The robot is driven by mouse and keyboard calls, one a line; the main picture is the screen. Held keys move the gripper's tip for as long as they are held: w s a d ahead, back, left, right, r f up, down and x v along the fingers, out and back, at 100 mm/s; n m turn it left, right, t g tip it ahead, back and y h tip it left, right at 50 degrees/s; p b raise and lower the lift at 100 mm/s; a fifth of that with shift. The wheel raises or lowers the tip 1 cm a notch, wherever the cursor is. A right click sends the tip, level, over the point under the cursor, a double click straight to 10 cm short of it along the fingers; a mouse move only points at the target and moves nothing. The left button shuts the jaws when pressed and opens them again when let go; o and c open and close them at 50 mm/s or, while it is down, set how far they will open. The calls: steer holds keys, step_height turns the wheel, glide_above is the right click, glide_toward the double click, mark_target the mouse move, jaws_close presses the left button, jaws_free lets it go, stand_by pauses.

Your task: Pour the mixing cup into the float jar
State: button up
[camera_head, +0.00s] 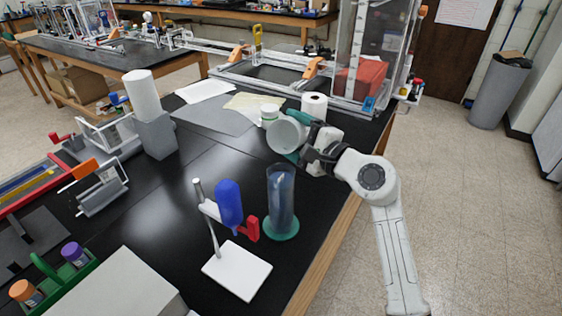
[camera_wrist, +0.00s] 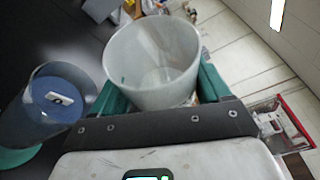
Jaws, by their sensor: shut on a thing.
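The mixing cup (camera_head: 284,136) is a pale, translucent cup. My gripper (camera_head: 304,146) is shut on it, with one green finger on each side in the wrist view (camera_wrist: 160,92). The cup is held above the black bench and looks tilted in the head view; its open mouth shows in the wrist view, and I cannot make out its contents. The float jar (camera_head: 281,195) is a tall clear cylinder on a round green base, upright on the bench, below the cup in the picture. In the wrist view the jar (camera_wrist: 40,122) stands left of the cup, with blue liquid and a small pale piece inside.
A white stand (camera_head: 238,270) holding a blue bulb (camera_head: 230,204) and a red clamp is close left of the jar. A white paper roll (camera_head: 314,105) and a small white tub (camera_head: 269,113) stand behind the cup. The bench's wooden edge (camera_head: 322,250) runs along the right.

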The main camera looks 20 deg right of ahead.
steer(key=r+m+p, duration=0.1)
steer(key=p, duration=0.1)
steer(key=shift+w+d+g+p, duration=0.1)
steer(key=shift+g+p, duration=0.2)
steer(key=shift+p, duration=0.05)
steer(key=shift+f+m+p, duration=0.25)
steer(key=shift+m+p, duration=0.15)
steer(key=shift+p, duration=0.5)
steer(key=shift+f+m+g+p, duration=0.15)
steer(key=shift+m+g+p, duration=0.15)
steer(key=shift+p, duration=0.2)
steer(key=shift+f+m+g, duration=0.4)
steer(key=shift+f+m, duration=0.2)
steer(key=shift+f, duration=0.05)
steer(key=shift+w+d+r+m+g, duration=0.2)
steer(key=shift+r+m+g, duration=0.25)
steer(key=shift+m, duration=0.35)
steer(key=shift+w+d+f+m+g+y+b, duration=1.3)
steer(key=shift+f+m, duration=1.2)
steer(key=shift+f, duration=2.15)
steer(key=shift+g+h, duration=0.25)
steer(key=shift+h, duration=0.15)
steer(key=r, duration=0.1)
steer(key=r+p, duration=0.1)
steer(key=r, duration=0.1)
steer(key=r+p, duration=0.1)
steer(key=shift+w+d+r, duration=0.25)
steer(key=shift+d+r, duration=0.05)
steer(key=shift+r, duration=0.1)
